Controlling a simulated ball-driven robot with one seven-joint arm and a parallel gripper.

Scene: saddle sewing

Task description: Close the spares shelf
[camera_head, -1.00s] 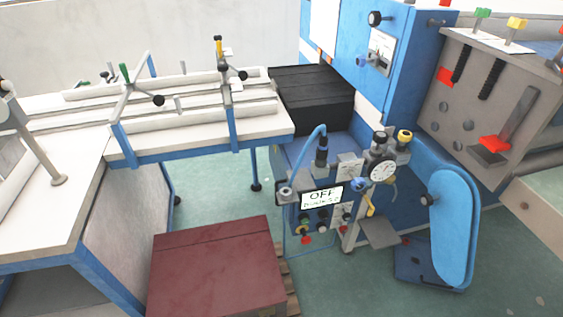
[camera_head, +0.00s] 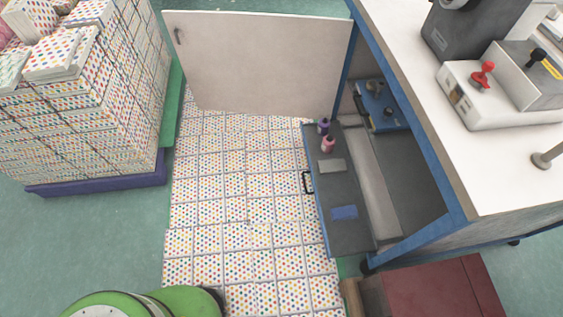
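The spares shelf (camera_head: 344,226) is a dark grey board with a blue front edge, and it is pulled out from under the white-topped bench (camera_head: 400,45). A black handle (camera_head: 307,182) is on its left, outer edge. A dark purple bottle (camera_head: 323,126), a pink bottle (camera_head: 328,144), a grey block (camera_head: 332,166) and a blue block (camera_head: 344,213) are on the shelf. A white door panel (camera_head: 258,62) stands open at the far end of the bench. My gripper is not in view.
A stack of dotted packages (camera_head: 75,125) stands at the left on a purple base (camera_head: 100,187). More dotted packages (camera_head: 232,215) lie just left of the shelf. A dark red box (camera_head: 435,290) is at the bottom right. Green floor (camera_head: 75,240) is clear at the lower left.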

